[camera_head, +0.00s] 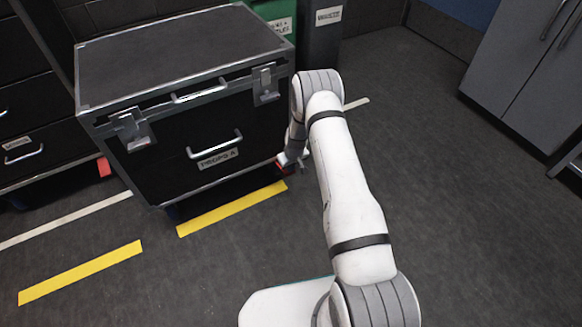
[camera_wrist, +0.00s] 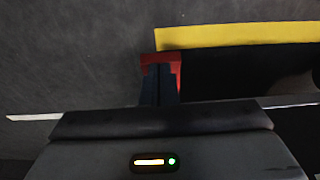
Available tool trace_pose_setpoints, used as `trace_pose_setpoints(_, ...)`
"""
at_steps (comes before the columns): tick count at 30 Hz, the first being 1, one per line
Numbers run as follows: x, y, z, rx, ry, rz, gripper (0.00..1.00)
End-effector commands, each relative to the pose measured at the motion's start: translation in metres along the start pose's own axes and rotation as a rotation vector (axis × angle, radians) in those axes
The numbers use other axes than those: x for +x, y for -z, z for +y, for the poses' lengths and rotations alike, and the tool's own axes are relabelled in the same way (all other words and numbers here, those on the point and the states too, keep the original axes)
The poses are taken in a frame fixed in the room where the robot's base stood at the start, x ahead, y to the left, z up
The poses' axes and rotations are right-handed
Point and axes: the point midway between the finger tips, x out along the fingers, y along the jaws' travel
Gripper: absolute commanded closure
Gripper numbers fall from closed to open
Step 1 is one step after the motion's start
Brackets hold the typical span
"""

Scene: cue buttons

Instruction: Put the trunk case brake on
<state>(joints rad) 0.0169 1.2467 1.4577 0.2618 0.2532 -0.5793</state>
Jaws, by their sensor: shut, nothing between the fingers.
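The trunk case (camera_head: 170,150) is a black box with metal edges, latches and a label reading PROPS A. It stands upright on the floor in the head view. A red brake pedal (camera_head: 284,170) shows low at its right front corner; it also shows in the wrist view (camera_wrist: 178,72). My gripper (camera_head: 293,162) is beside that corner, low near the floor. In the wrist view its dark fingers (camera_wrist: 160,82) are shut and empty, over the red pedal and hiding its middle. I cannot tell whether they touch it or whether the pedal is up or down.
Yellow floor strips (camera_head: 80,272) and a white line (camera_head: 65,221) lie before the case. Dark drawers (camera_head: 30,120) stand left, with another red part (camera_head: 104,167) low beside them. A green bin (camera_head: 275,12) stands behind, grey cabinets (camera_head: 530,70) at right. Floor at right is clear.

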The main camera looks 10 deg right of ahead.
Motion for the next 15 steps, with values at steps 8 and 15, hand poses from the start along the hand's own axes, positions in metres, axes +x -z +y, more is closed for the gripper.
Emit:
trace_pose_setpoints(8,0.017,-0.010,0.000,0.001,0.001,-0.004,1.00)
trace_pose_setpoints(15,0.034,-0.019,0.000,0.001,0.002,-0.004,1.00)
